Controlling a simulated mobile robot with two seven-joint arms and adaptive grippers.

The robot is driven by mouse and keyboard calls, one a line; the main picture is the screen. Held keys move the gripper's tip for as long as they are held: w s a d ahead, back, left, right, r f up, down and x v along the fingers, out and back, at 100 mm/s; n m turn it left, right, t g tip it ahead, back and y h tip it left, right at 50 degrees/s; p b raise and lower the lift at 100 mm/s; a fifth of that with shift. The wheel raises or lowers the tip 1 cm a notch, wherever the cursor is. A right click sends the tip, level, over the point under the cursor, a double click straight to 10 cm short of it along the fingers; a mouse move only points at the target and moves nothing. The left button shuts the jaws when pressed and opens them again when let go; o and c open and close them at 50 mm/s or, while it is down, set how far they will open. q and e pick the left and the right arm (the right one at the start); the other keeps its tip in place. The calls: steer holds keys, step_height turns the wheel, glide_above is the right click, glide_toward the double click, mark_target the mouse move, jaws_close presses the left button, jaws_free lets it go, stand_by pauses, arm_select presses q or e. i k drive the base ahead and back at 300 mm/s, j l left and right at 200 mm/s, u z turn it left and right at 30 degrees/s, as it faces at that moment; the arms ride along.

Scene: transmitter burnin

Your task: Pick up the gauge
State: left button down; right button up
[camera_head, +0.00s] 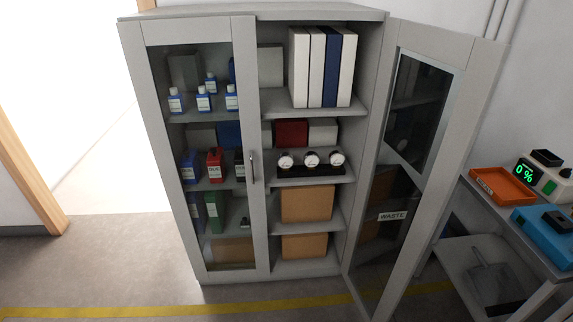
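Three round white-faced gauges stand in a row on a black rack (318,171) on the middle shelf of a grey cabinet. They are the left gauge (285,161), the middle gauge (311,159) and the right gauge (337,159). Neither of my grippers shows in the head view. The cabinet's right door (471,60) stands open, so the gauges are in plain sight. The left glass door (249,101) is shut.
Binders (315,67) fill the shelf above the gauges, and cardboard boxes (306,203) sit below. Bottles (204,99) stand behind the left glass. A side table at right holds an orange tray (487,176) and a blue device (540,238). The floor in front is clear.

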mark_target(285, 160)
steer(key=i+l, duration=0.2)
steer(key=i, duration=0.35)
steer(key=i+l, duration=0.2)
steer(key=i, duration=0.35)
